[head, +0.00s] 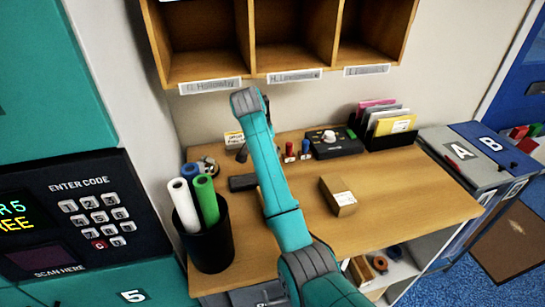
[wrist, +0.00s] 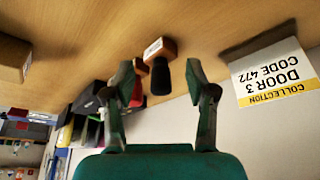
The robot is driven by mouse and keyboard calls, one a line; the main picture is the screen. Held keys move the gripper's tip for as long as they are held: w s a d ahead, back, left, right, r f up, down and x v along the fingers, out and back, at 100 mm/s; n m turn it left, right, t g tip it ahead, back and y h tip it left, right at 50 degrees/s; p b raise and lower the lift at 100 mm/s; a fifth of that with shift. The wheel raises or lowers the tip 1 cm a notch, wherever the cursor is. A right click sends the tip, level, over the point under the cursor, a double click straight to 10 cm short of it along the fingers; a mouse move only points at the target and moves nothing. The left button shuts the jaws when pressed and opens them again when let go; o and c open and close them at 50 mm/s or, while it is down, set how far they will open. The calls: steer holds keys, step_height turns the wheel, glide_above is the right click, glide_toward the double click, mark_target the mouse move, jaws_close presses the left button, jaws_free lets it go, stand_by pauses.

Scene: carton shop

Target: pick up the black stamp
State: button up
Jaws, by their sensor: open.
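The black stamp (wrist: 161,76), with a black handle on a wooden block with a white label, shows in the wrist view beyond the fingertips, between them. My gripper (wrist: 159,78) is open and empty, its two fingers either side of the stamp in the picture; I cannot tell the exact gap. The picture is upside down, so the desk is at the top. A red-handled stamp (wrist: 138,92) is partly hidden behind the left finger. In the head view my arm covers much of that spot, and I cannot make out the black stamp clearly.
A collection card (wrist: 268,76) stands beside the stamp. A black bin of rolls (head: 209,245) stands left. Cubbyholes (head: 290,35) hang above.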

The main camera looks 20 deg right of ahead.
steer(key=shift+w+d, duration=1)
steer(key=shift+w+d+f, duration=0.25)
steer(key=shift+w+f, duration=0.05)
steer(key=shift+f, duration=0.25)
jaws_close()
steer(key=shift+r, duration=0.25)
